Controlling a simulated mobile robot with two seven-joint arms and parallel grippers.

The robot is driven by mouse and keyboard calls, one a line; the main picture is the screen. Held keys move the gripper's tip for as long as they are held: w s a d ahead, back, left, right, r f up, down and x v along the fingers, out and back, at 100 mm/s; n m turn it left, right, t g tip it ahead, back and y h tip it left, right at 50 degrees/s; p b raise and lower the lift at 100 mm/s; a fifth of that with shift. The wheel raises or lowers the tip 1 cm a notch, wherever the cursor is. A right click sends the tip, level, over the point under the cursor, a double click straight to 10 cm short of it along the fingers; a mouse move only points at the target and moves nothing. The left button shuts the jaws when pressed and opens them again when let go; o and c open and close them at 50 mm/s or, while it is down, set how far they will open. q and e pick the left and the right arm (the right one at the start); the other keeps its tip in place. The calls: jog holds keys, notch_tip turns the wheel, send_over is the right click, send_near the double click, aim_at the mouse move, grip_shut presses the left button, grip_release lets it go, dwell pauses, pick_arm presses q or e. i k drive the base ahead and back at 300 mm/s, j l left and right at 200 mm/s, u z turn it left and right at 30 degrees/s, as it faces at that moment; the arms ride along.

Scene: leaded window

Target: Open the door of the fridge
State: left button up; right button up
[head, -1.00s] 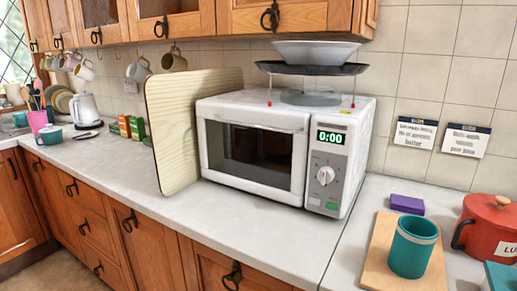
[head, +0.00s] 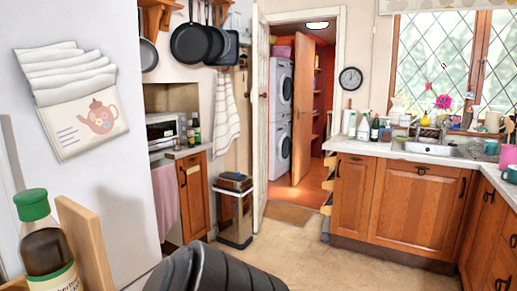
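A tall, smooth white panel (head: 135,190) fills the left side of the head view. It looks like the fridge, seen very close. A grey vertical bar (head: 12,150) near the left edge may be its handle. A cloth with a red teapot print (head: 90,120) hangs on the white face, with folded white layers above it. No open gap shows in the panel. Its lower part and left edge are hidden or out of frame. Neither of my grippers can be made out.
A green-capped bottle (head: 46,240) and a wooden board (head: 85,240) stand close at lower left. A dark ribbed shape, perhaps part of my arm, is at the bottom. A bin (head: 235,210) stands beyond the panel. The tiled floor (head: 300,262) is clear towards the open doorway.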

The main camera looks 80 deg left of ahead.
aim_at(79, 108)
jog(key=u, duration=0.45)
jog(key=l+u, duration=0.1)
jog(key=u, duration=1.3)
jog(key=k+u, duration=0.1)
jog(key=u, duration=1.25)
jog(key=k+u, duration=0.1)
jog(key=u, duration=0.35)
jog(key=i+l, duration=0.1)
jog(key=l, duration=0.2)
jog(key=i+l, duration=0.1)
jog(key=l, duration=0.2)
jog(key=l+u, duration=0.35)
jog(key=i+l+u, duration=0.1)
jog(key=l+u, duration=0.25)
jog(key=j, duration=0.1)
